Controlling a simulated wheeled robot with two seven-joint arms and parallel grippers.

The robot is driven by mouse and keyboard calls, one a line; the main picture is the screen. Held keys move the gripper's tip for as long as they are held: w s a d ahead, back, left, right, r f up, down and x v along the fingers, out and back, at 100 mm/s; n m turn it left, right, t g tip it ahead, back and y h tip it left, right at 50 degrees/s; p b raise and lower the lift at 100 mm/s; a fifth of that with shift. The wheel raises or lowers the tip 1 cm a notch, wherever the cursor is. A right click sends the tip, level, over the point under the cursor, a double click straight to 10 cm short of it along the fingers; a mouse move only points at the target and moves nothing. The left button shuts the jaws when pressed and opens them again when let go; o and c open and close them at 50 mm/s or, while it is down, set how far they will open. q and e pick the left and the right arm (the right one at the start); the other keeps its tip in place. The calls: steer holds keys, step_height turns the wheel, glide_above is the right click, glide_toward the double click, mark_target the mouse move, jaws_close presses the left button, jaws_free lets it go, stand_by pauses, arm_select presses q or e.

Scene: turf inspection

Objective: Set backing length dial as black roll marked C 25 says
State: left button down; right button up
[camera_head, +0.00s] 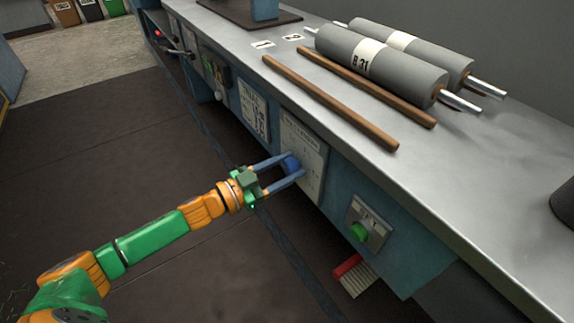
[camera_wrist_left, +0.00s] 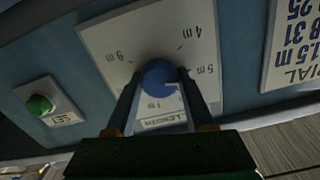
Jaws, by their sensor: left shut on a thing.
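The length dial is a blue knob (camera_head: 291,163) on a pale plate (camera_head: 303,140) on the bench front. In the left wrist view the knob (camera_wrist_left: 157,76) has a light pointer line on its right side. Upside-down metre marks and the word LENGTH show on the plate (camera_wrist_left: 120,48); the exact setting is hard to read. My left gripper (camera_head: 295,168) is shut on the knob, one finger on each side. No black roll with a readable C 25 mark shows; a dark round thing (camera_head: 564,206) is cut off at the right edge. My right gripper is not in view.
A grey roll marked B 31 (camera_head: 395,72) and another grey roll (camera_head: 436,54) lie on the bench top beside two wooden strips (camera_head: 325,98). A green SET button (camera_wrist_left: 40,104) is near the dial. A printed sign (camera_wrist_left: 292,45) hangs on its other side. A red-handled brush (camera_head: 352,272) is below.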

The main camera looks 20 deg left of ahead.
arm_select(q)
steer(key=shift+m, duration=0.4)
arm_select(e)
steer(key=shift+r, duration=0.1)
arm_select(q)
steer(key=shift+m+p, duration=0.5)
steer(key=shift+m, duration=0.5)
steer(key=m, duration=0.3)
steer(key=shift+m+p, duration=0.3)
steer(key=m, duration=0.4)
steer(key=shift+m, duration=0.3)
steer(key=m, duration=0.2)
steer(key=shift+m, duration=0.4)
steer(key=m, duration=0.3)
steer(key=shift+m+b, duration=0.35)
steer(key=shift+m, duration=1.05)
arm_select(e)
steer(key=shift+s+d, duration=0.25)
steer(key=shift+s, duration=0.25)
arm_select(q)
steer(key=shift+w+r, duration=0.1)
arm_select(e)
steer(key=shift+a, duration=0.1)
